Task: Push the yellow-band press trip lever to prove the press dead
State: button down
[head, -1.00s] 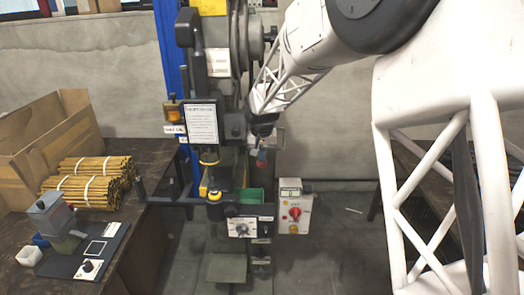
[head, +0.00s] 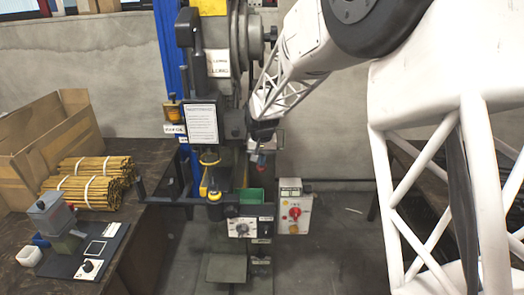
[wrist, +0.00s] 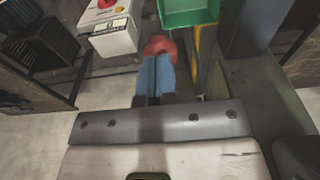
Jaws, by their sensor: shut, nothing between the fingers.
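A grey press (head: 236,110) with a yellow plate (head: 208,7) at its top stands at the middle of the head view. My gripper (head: 261,164) is shut and empty, just right of the press column and above the green bin (head: 251,195). Its blue fingers with red ends show in the wrist view (wrist: 158,62), apart from the green bin (wrist: 189,12).
A control box (head: 294,213) with a red knob hangs right of the press and shows in the wrist view (wrist: 112,32). A dial panel (head: 241,228) is on the press front. A left table (head: 110,215) holds stick bundles and a cardboard box (head: 45,140).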

aim_at(262, 170)
jog(key=shift+f, duration=2.65)
jog(key=shift+r, duration=0.15)
